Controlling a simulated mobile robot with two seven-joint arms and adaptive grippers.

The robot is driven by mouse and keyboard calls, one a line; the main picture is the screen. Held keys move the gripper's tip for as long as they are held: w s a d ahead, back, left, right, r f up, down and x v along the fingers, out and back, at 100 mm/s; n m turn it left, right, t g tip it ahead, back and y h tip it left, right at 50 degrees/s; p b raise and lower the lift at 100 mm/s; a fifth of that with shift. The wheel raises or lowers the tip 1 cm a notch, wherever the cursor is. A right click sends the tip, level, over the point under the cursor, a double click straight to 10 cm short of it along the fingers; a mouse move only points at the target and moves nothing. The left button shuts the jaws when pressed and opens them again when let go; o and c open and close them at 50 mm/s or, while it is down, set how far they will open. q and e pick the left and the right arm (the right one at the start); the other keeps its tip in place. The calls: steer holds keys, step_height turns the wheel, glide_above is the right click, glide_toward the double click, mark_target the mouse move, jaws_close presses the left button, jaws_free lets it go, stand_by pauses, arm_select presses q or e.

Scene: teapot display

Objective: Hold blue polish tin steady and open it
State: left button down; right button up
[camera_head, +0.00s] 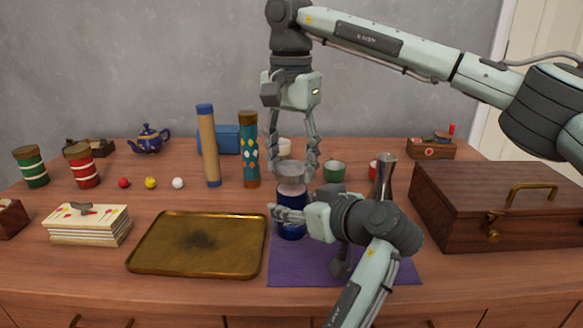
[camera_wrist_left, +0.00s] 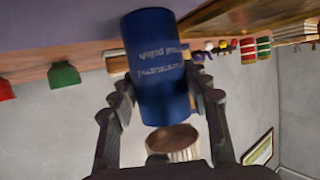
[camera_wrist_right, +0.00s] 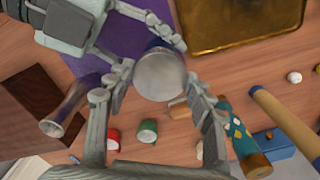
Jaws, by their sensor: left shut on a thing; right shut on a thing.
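The blue polish tin (camera_head: 291,229) stands upright over the purple mat (camera_head: 394,272). It also shows in the left wrist view (camera_wrist_left: 157,62), its lettering upside down. My left gripper (camera_head: 283,215) is shut around the tin's body from the side. The silver lid (camera_head: 289,168) is above the tin, with a gap between them; its underside shows in the left wrist view (camera_wrist_left: 172,139). My right gripper (camera_head: 292,172) points down and is shut on the lid from above. The lid's round top (camera_wrist_right: 160,76) is between its fingers in the right wrist view.
A brass tray (camera_head: 198,244) lies left of the mat. A metal vase (camera_head: 384,177) and a wooden chest (camera_head: 497,207) stand on the right. Behind the tin are a patterned tube (camera_head: 250,150), a tan tube (camera_head: 208,147) and a green pot (camera_head: 334,172).

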step_height(320, 180, up, 3)
steer(key=shift+f, duration=0.2)
arm_select(q)
steer(key=c, duration=0.7)
jaws_free()
steer(key=shift+s, duration=0.1)
